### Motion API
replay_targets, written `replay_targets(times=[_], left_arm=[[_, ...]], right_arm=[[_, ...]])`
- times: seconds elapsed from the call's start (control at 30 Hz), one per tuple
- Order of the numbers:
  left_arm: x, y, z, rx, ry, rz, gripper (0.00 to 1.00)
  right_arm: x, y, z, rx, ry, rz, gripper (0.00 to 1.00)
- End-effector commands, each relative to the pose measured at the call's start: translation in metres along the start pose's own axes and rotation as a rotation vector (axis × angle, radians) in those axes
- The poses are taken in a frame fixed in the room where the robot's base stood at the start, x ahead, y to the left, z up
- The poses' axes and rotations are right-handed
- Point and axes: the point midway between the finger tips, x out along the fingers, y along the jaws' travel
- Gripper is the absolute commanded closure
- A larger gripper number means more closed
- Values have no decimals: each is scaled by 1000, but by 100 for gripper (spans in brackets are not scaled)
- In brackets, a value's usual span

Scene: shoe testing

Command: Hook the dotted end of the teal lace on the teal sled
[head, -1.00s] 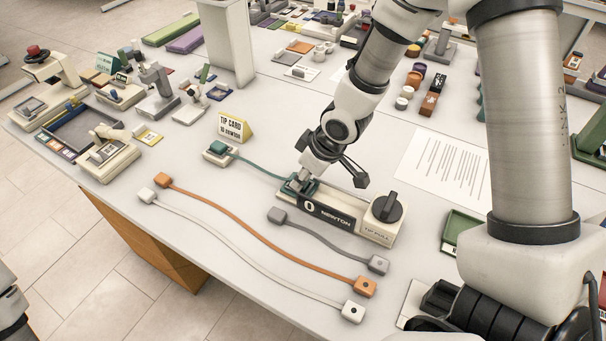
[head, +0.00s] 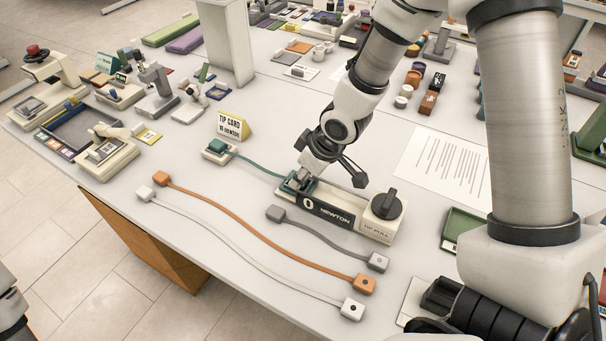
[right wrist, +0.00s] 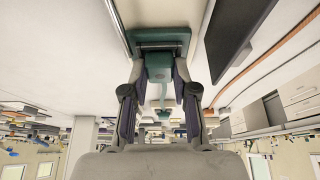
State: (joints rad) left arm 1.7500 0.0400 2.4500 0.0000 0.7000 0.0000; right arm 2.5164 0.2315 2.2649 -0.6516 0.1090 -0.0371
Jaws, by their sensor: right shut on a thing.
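The teal sled (head: 303,189) sits at the left end of the pull tester, behind its black "0 NEWTON" panel (head: 325,211). It also shows in the right wrist view (right wrist: 172,35), with a metal bar across its near edge. The teal lace (head: 255,165) runs from a pale block with a teal top (head: 218,148) to the sled. My right gripper (head: 301,180) is shut on the lace's teal end block (right wrist: 159,67), right at the bar. I cannot tell whether the end is hooked, and its dot is hidden. My left gripper is out of view.
Orange (head: 255,232), grey (head: 320,232) and white (head: 235,245) laces lie in front of the tester. Its dark knob (head: 387,204) stands at the right end. A yellow tip card (head: 233,125) stands behind the teal lace. A printed sheet (head: 440,170) lies to the right.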

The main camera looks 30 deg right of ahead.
Motion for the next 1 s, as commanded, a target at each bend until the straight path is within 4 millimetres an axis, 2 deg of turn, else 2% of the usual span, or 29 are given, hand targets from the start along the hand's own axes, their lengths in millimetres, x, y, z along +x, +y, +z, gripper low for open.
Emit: replay_targets(times=[0.03, 0.07, 0.1, 0.17, 0.77, 0.87, 1.0], left_arm=[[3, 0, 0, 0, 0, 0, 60], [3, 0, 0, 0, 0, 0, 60], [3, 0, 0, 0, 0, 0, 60], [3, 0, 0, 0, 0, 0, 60], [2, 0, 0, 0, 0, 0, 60], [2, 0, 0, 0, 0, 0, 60], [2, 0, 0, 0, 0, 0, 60]], right_arm=[[6, -5, 11, 1, -28, -13, 100], [6, -5, 12, 1, -28, -13, 100], [7, -5, 12, 1, -29, -13, 65], [7, -5, 12, 1, -29, -13, 44], [4, -5, 10, -1, -27, -12, 43], [-5, -5, 9, 0, -25, -13, 43], [-31, -3, 6, 0, -18, -5, 43]])
